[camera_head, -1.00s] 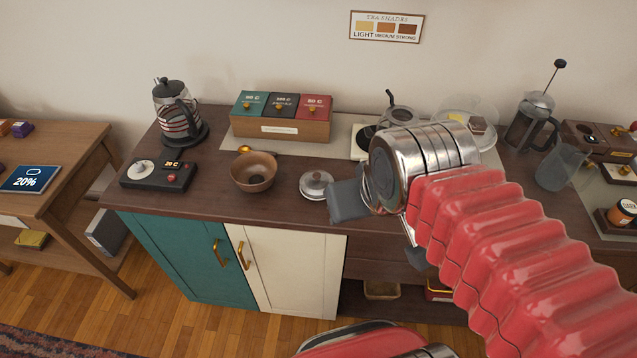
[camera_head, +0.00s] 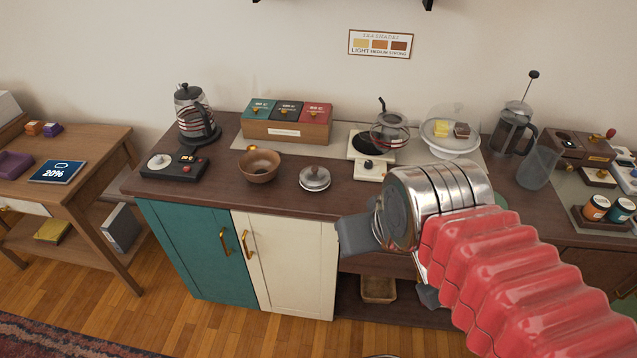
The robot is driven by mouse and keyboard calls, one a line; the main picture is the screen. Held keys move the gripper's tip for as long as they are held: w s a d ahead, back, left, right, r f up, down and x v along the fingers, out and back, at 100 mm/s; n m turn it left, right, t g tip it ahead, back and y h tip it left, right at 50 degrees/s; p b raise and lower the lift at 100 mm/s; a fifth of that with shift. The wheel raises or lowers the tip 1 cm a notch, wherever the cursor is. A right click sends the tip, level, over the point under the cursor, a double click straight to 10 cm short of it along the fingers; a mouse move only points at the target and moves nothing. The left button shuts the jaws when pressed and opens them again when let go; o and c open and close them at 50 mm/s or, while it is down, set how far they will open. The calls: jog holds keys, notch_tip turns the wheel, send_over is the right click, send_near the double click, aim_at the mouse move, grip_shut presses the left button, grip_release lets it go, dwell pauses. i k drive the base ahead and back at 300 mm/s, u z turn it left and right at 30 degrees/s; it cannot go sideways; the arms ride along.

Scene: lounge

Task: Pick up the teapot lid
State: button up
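The teapot lid (camera_head: 314,179) is a round, shiny metal-like disc with a brown knob. It lies on the dark wooden counter near its front edge, right of a brown bowl. A glass teapot (camera_head: 390,132) without a lid on top stands farther back on a white and black base. My gripper (camera_head: 391,266) is in front of the counter, to the right of and lower in the picture than the lid, apart from it. Its two grey fingers show spread wide, with nothing seen between them; my wrist hides part of them.
The brown bowl (camera_head: 259,167) is close to the lid's left. Behind are a box of tea tins (camera_head: 287,128), a kettle (camera_head: 196,116) and a cake stand (camera_head: 451,141). A French press (camera_head: 512,130) stands at right. Counter around the lid is clear.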

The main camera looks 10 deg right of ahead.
aim_at(312, 177)
jog(key=u, duration=0.55)
jog(key=i, duration=0.4)
jog(key=u, duration=0.5)
